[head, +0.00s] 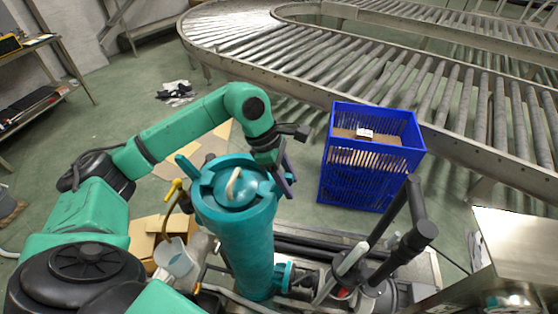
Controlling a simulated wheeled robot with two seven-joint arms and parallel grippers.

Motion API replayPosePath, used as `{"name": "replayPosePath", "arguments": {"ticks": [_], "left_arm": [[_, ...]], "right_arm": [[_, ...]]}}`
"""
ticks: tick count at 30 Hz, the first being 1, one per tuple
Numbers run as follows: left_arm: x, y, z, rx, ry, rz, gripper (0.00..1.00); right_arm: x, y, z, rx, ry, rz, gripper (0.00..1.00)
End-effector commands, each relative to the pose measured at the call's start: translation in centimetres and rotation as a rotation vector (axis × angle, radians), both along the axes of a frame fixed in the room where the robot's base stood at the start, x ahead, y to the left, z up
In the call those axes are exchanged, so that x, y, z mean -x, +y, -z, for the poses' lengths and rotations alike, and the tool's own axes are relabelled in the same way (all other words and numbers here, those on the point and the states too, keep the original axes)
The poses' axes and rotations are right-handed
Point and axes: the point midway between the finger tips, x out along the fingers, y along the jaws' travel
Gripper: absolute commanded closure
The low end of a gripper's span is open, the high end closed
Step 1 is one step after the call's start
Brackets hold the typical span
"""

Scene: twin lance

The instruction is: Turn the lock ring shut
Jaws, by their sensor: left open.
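A teal upright cylinder (247,245) stands in the middle of the head view. The teal lock ring (205,192) sits on its top, with lugs sticking out at the rim. A beige curved handle (233,186) stands up from the centre of the lid. My left gripper (287,182) is at the right side of the ring, pointing down, with its dark fingers apart. The green wrist partly hides the fingers and the ring's right edge. I cannot tell whether the fingers touch the ring. My right gripper is not in view.
A blue slatted crate (370,185) stands right of the cylinder, before a curved roller conveyor (470,95). Black pipes (385,250) rise at lower right beside a metal box (515,245). Cardboard (143,240) and a bucket (178,262) lie left of the cylinder.

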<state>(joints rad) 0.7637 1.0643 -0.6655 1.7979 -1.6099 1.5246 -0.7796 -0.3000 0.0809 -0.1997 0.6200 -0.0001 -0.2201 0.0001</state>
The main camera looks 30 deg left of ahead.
Motion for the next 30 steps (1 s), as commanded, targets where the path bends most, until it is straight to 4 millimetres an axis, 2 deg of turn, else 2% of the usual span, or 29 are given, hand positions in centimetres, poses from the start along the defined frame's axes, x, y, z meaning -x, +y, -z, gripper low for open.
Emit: {"name": "replayPosePath", "arguments": {"ticks": [6, 15, 21, 30], "left_arm": [[0.4, 1.8, -4.3, -0.001, -0.007, -0.001, 0.53], [1.0, 4.2, -10.5, 0.001, -0.006, 0.001, 0.53], [1.3, 4.8, -12.0, 0.001, -0.003, 0.002, 0.53], [1.3, 4.7, -12.0, 0.0, -0.002, 0.002, 0.53]], "right_arm": [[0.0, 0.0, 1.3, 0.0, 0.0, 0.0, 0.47], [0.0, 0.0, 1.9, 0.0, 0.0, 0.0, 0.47], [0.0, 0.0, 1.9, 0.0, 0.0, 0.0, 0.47], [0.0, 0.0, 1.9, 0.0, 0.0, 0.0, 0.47]]}}
